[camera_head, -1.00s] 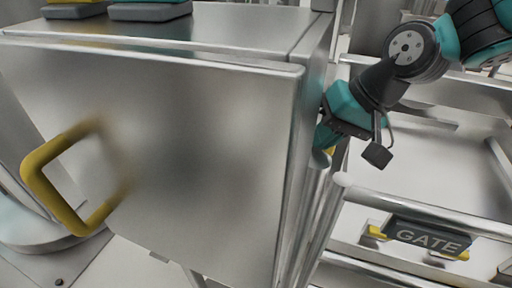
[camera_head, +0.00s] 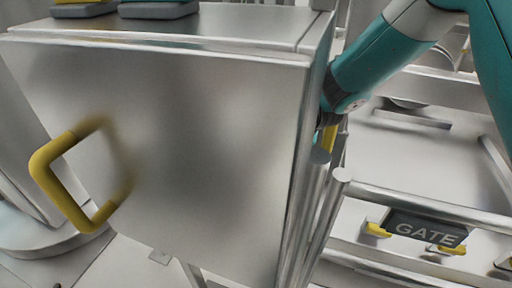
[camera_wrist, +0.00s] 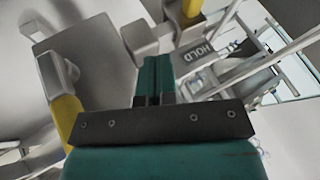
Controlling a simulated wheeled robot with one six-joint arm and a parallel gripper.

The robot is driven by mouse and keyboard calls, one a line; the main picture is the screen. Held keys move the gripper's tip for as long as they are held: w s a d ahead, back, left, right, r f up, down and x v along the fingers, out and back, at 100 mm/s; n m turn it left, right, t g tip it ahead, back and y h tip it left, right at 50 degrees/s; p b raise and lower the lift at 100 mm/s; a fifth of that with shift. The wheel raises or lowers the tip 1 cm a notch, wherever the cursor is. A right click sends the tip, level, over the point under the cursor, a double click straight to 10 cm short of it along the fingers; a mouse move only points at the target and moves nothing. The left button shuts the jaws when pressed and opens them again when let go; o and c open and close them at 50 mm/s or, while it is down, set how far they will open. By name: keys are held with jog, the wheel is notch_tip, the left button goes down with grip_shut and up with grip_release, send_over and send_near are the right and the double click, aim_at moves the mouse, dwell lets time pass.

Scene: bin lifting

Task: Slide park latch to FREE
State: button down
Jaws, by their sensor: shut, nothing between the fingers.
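My gripper (camera_wrist: 155,80) is shut and empty in the wrist view, its teal fingers together. A dark plate lettered HOLD (camera_wrist: 199,53) lies just beyond and right of the fingertips. A yellow post (camera_wrist: 191,12) on a grey block stands above that plate; I cannot tell whether it is the park latch. No FREE marking is readable. In the head view my arm reaches behind the right edge of the steel cabinet (camera_head: 200,150), so the fingertips are hidden. A yellow piece (camera_head: 329,139) shows beside that edge, just below my wrist.
A yellow handle (camera_head: 68,185) sticks out from the cabinet front; a yellow bar (camera_wrist: 66,121) also shows at left in the wrist view. A GATE plate (camera_head: 426,230) is on the frame at lower right. Metal rails (camera_head: 320,215) run close below my arm.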

jog(key=w+a+f+b, duration=0.4)
jog(key=w+a+f, duration=0.2)
jog(key=f, duration=0.2)
jog(key=shift+w+a, duration=0.35)
jog(key=shift+w, duration=0.05)
jog(key=shift+a, duration=0.1)
jog(key=shift+w+a+p, duration=0.15)
jog(key=shift+w+a, duration=0.1)
jog(key=shift+a, duration=0.35)
jog(key=shift+w+a+p, duration=0.15)
jog(key=shift+w+a, duration=0.1)
jog(key=shift+a, duration=0.35)
